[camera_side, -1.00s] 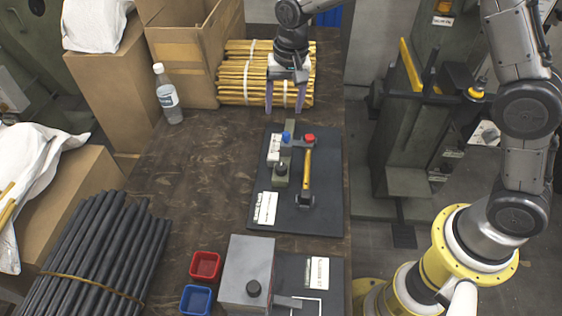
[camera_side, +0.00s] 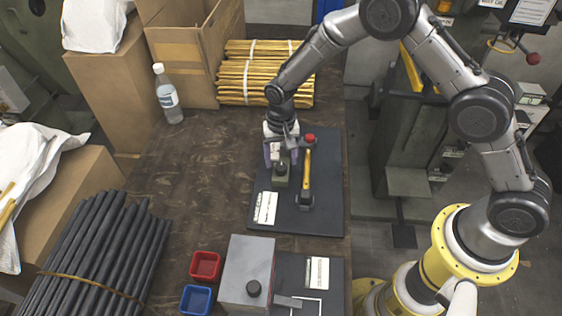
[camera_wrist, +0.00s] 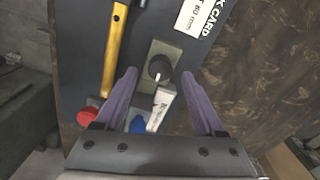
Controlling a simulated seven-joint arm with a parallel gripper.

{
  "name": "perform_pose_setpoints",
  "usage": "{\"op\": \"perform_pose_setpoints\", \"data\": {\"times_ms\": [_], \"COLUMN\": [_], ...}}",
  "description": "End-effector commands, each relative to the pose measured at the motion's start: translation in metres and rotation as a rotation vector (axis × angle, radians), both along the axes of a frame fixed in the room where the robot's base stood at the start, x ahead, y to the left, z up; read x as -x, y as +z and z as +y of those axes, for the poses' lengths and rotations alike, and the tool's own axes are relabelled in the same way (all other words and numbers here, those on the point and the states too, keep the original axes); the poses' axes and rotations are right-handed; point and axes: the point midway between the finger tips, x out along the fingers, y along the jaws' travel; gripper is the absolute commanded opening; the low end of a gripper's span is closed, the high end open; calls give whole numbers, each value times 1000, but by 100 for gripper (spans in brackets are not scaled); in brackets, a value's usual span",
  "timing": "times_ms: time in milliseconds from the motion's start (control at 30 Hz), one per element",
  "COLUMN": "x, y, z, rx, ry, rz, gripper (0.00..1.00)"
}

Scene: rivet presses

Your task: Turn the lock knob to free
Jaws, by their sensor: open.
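The black knob (camera_side: 281,169) stands on a small olive-grey block on the dark base plate (camera_side: 325,215). In the wrist view the knob (camera_wrist: 160,67) shows a pale pointer line aimed toward the bottom of the picture, at a white lettered tag (camera_wrist: 160,109). My gripper (camera_side: 281,163) is open and empty over this block, pointing down. In the wrist view my gripper (camera_wrist: 159,73) has one purple finger on each side of the knob, apart from it in the picture. I cannot tell how far above the knob the fingertips are.
A yellow-handled lever (camera_side: 307,173) stands close beside the knob. A red button (camera_side: 310,138) and, in the wrist view, a blue button (camera_wrist: 138,124) are nearby. A grey box (camera_side: 247,265) with another black knob stands in front.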

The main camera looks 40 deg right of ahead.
Motion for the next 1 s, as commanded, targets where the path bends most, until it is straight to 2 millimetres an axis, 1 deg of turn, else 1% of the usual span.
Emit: {"op": "perform_pose_setpoints", "data": {"times_ms": [33,200,500,533,667,700,767,800,867,900,933,1000], "x": [0,0,-1,0,0,0,0,0,0,0,0,0], "y": [-7,-18,-20,-20,-20,-20,-20,-20,-20,-20,-20,-20], "z": [0,0,0,0,0,0,0,0,0,0,0,0], "rx": [0,0,0,0,0,0,0,0,0,0,0,0], "ry": [0,0,0,0,0,0,0,0,0,0,0,0], "rz": [1,0,-1,-1,-1,-1,-1,-1,-1,-1,-1,-1], "gripper": [71,71,71,69,46,39,28,21,10,3,0,0]}}
